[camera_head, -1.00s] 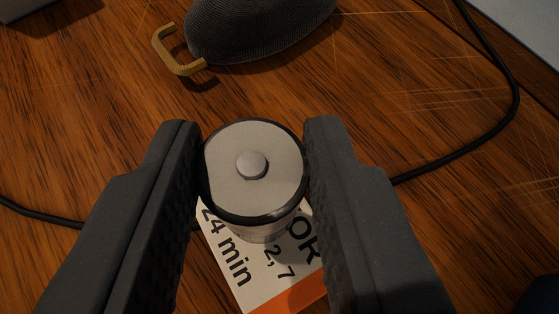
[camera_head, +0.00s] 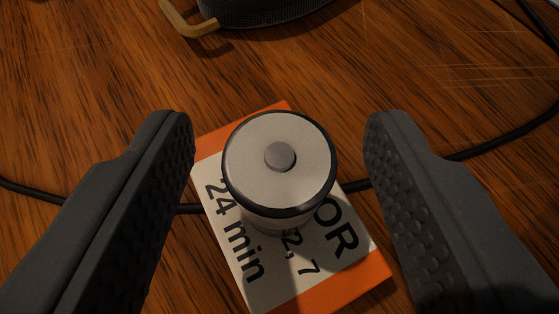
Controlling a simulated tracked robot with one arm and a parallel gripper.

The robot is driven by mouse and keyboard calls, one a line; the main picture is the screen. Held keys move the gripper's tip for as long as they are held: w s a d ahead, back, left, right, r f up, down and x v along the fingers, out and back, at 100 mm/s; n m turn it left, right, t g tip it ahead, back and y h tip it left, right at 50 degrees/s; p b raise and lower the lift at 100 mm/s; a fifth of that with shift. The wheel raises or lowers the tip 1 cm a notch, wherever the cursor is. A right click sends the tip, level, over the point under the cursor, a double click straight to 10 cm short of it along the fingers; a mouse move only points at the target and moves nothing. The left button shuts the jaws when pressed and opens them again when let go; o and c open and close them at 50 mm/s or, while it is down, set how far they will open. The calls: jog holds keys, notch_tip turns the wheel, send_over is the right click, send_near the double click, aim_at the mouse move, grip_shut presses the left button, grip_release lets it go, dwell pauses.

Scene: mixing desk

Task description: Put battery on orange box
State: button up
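The battery (camera_head: 258,165) stands upright, its round silver top with a central nub facing me. It is over the orange and white box (camera_head: 345,278), which lies flat on the desk with printed text on its top. The battery's base appears to rest on the box, though its lower part is mostly hidden by its own top. My gripper (camera_head: 280,125) is open, with one dark finger on each side of the battery and a clear gap on both sides.
The wooden desk (camera_head: 90,100) is mostly bare around the box. A black cable (camera_head: 500,140) runs across the desk and passes behind the box. A dark grey mesh object (camera_head: 270,10) with a yellow-brown bracket (camera_head: 188,25) sits at the top edge.

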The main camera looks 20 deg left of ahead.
jog(key=shift+r, duration=0.1)
jog(key=shift+s+d+r, duration=0.1)
jog(key=shift+s+r, duration=0.1)
jog(key=p+v, duration=0.4)
jog(key=v, duration=0.7)
jog(key=shift+s+p, duration=0.2)
jog(key=shift+p, duration=0.1)
jog(key=shift+d+r, duration=0.1)
jog(key=shift+d, duration=0.05)
jog(key=d+r+m+t+h, duration=0.2)
jog(key=d+r+h, duration=0.1)
jog(key=r, duration=1)
jog(key=d+r+m+t+h, duration=0.1)
jog(key=d+r+h, duration=0.2)
jog(key=r, duration=0.9)
jog(key=s+a+r, duration=0.3)
jog(key=s+r, duration=0.1)
jog(key=r, duration=0.2)
jog(key=s+a+r+m+y, duration=0.1)
jog(key=s+a+r, duration=0.3)
jog(key=s+r, duration=0.1)
jog(key=s+a+r+t, duration=0.1)
jog(key=s+a+r, duration=0.2)
jog(key=s+r, duration=0.2)
notch_tip(320, 180, up, 3)
jog(key=shift+a+f+y, duration=0.1)
jog(key=shift+a+y, duration=0.2)
